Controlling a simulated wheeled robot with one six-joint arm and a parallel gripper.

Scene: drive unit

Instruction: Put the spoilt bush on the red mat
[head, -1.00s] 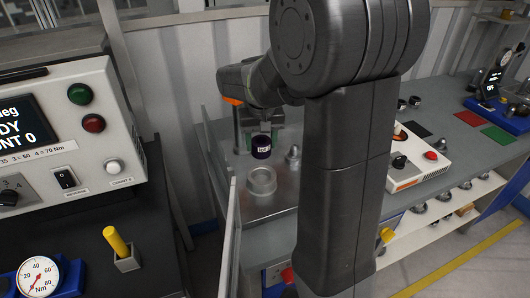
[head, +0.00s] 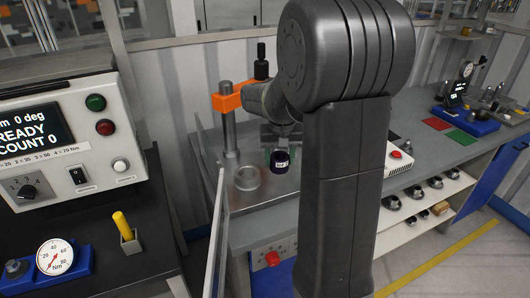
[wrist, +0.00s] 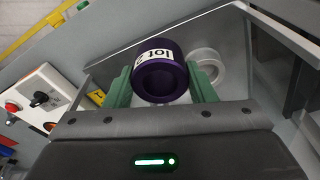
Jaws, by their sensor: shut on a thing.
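A dark purple bush (head: 281,160) with a white "lot" label is held in my gripper (head: 280,150). In the wrist view the bush (wrist: 161,78) sits between the two green fingers of my gripper (wrist: 163,88), which press on its sides. It is above the metal plate of the press station. The red mat (head: 437,124) lies flat on the bench at the right in the head view, far from my gripper, and looks bare. Whether the bush is damaged does not show.
A pale ring-shaped seat (head: 247,178) stands on the plate beside the bush. An orange clamp arm on a post (head: 228,130) and clear guard panels are close by. A green mat (head: 463,138) lies beside the red one. A white button box (head: 398,162) is on the bench.

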